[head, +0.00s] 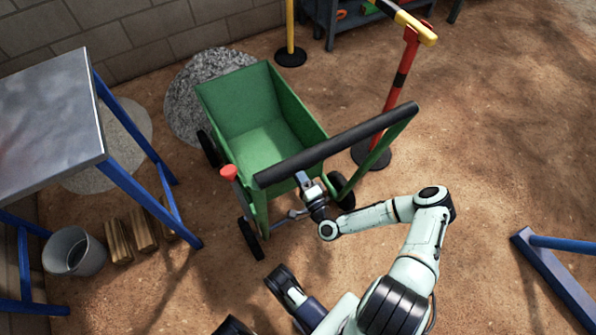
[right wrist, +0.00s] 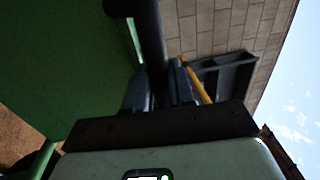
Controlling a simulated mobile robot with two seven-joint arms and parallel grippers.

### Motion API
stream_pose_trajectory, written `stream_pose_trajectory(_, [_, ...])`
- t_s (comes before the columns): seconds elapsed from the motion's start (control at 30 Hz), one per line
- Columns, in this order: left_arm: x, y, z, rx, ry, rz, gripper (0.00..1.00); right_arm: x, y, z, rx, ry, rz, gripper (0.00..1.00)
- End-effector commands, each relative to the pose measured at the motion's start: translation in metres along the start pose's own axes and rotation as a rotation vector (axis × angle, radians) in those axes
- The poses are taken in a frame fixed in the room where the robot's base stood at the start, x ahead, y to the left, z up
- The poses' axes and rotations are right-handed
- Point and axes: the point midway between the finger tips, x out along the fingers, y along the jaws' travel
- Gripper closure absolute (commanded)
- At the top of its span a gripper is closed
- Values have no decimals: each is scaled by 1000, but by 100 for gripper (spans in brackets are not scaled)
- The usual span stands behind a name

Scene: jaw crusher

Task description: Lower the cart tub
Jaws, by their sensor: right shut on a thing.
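The green cart tub (head: 262,140) sits on its wheeled cart, open side facing up toward me. I cannot tell its exact tilt. A black handle bar (head: 345,142) crosses above its near side on a green arm (head: 385,155). A red knob (head: 228,173) stands at the tub's near left corner. My right gripper (head: 303,180) is at the lower left part of the bar and is shut on it. In the right wrist view, the dark bar (right wrist: 150,40) runs between the fingers (right wrist: 157,88), with the green tub (right wrist: 55,60) to the left.
A metal-topped table (head: 45,120) with blue legs stands left. A bucket (head: 73,252) and wooden blocks (head: 130,238) are below it. A red post (head: 400,80) stands behind the bar. A blue frame (head: 555,275) lies at right. The dirt floor right of the cart is mostly clear.

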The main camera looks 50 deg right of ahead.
Motion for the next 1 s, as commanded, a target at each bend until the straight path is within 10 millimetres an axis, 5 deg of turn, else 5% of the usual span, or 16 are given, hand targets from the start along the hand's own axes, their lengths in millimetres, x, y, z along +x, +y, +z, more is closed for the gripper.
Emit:
stream_pose_trajectory(0.07, [0,0,0,0,0,0,100,-3,9,1,-2,-4,28,100])
stream_pose_trajectory(0.1, [0,0,0,1,0,0,100,-3,9,1,-2,-4,28,67])
stream_pose_trajectory(0.17, [0,0,0,1,1,0,100,-3,9,1,-2,-4,26,54])
stream_pose_trajectory(0.57, [-3,3,-3,5,13,6,100,-11,5,0,-1,-2,20,54])
stream_pose_trajectory(1.0, [-30,30,-32,40,131,58,100,-102,3,0,0,-3,22,54])
